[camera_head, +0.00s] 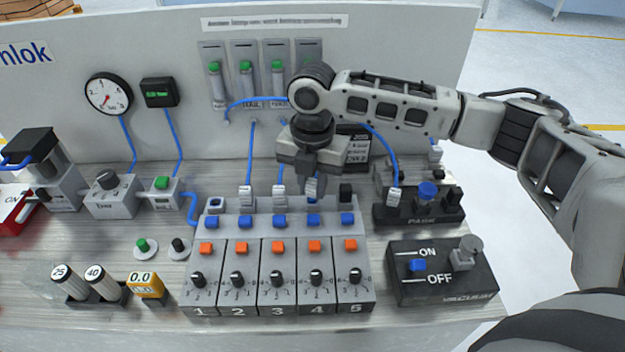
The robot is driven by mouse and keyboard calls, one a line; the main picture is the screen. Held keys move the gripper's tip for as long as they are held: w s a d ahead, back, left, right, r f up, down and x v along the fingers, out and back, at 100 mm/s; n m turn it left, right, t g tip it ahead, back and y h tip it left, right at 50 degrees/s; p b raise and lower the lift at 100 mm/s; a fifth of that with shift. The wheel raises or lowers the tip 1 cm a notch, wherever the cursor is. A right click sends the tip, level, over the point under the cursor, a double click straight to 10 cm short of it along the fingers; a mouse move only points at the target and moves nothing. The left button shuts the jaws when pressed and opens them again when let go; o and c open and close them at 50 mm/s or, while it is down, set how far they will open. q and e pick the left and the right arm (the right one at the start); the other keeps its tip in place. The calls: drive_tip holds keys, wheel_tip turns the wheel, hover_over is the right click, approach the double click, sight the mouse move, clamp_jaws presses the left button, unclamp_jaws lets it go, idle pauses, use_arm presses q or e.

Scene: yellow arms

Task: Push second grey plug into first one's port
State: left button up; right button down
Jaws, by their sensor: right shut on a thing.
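Grey plugs with blue tubes stand along the back of the numbered valve block (230,252): one above column 2 (246,192) and one above column 3 (279,191). My right gripper (313,186) reaches down from above and is shut on another grey plug (313,190), above column 4. The fingers hide much of this plug, and I cannot tell how deep it sits. One more grey plug (396,197) stands at the black PARK box (380,216) on the right, with a blue tube leading up from it. My left gripper is not in view.
The black ON/OFF vacuum box (442,285) stands at the front right. A round gauge (108,93) and flow tubes (277,78) are on the upright panel behind. Two labelled cylinders (85,283) and a yellow meter (146,285) stand at the front left. Blue tubes hang near my gripper.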

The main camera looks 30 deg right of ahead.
drive_tip(key=shift+s+f, duration=0.1)
drive_tip(key=shift+f, duration=0.8)
drive_tip(key=c, duration=1.2)
unclamp_jaws()
drive_tip(key=shift+f, duration=0.1)
drive_tip(key=shift+d, duration=0.1)
drive_tip(key=shift+r, duration=2.95)
clamp_jaws()
